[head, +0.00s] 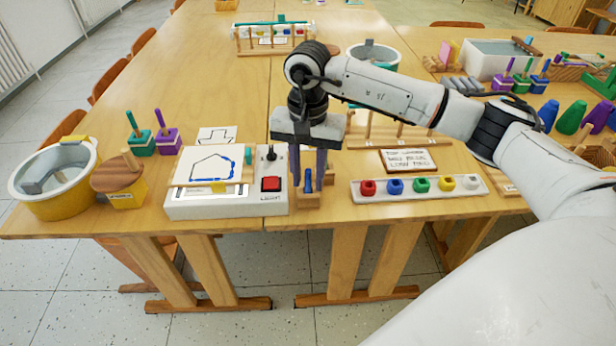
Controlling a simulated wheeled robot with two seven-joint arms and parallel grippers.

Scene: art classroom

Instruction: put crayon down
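A blue crayon (308,181) stands upright in a small wooden holder (306,201) near the front edge of the table, just right of the light box. My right gripper (308,187) points down over the holder. Its two dark fingers are apart, one on each side of the crayon, with gaps visible between them and it. The white light box (226,205) has a red button and a black knob. The paper (212,167) on it shows a house-like outline, partly traced in thick blue. My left gripper is out of view.
A white tray (416,195) with several coloured knobs lies to the right, below a wooden sign (408,161). A metal-and-yellow bucket (58,188) and a round wooden stool-like piece (118,176) stand at left. My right arm crosses above a wooden rack (385,132).

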